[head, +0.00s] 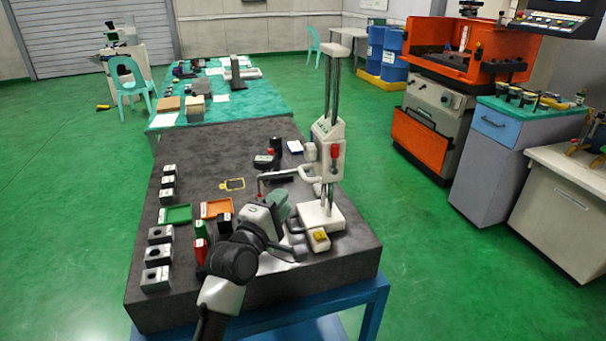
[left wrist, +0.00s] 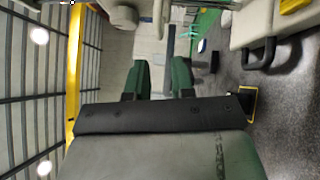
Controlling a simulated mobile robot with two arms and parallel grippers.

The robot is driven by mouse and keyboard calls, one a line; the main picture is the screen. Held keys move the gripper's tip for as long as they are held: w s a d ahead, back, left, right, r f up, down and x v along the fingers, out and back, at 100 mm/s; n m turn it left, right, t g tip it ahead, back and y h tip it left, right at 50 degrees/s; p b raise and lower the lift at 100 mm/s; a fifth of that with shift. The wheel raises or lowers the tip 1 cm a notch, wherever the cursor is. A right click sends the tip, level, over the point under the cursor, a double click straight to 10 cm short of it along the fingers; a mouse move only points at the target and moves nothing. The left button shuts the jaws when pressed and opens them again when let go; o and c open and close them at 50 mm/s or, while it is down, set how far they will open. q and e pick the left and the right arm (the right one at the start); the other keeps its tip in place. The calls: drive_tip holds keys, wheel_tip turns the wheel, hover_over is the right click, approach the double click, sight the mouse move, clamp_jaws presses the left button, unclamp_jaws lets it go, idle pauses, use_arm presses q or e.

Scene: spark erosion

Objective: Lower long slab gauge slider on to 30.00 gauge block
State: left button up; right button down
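The tall height gauge stands upright on the dark slab, its white base (head: 335,218) near the right edge. Its white slider (head: 328,150), with a red knob, sits partway up the twin columns. A grey arm (head: 278,174) reaches left from the slider, its tip bent down above the slab. My left gripper (head: 284,200) is just left of the gauge columns, below that arm. Its two green fingers (left wrist: 161,78) are apart in the left wrist view, with nothing clearly between them. I cannot make out which block is the 30.00 one. My right gripper is not in view.
Several steel blocks (head: 158,255) line the slab's left side. A green tray (head: 178,214), an orange tray (head: 216,207) and red and green upright items stand near my left arm. The slab's back left is clear.

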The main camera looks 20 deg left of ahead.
sight(303, 173)
use_arm(q)
drive_tip(key=p+x, duration=0.1)
drive_tip(key=x, duration=0.9)
drive_tip(key=shift+w+r, duration=0.1)
drive_tip(key=shift+w, duration=0.25)
drive_tip(key=shift+c, duration=0.3)
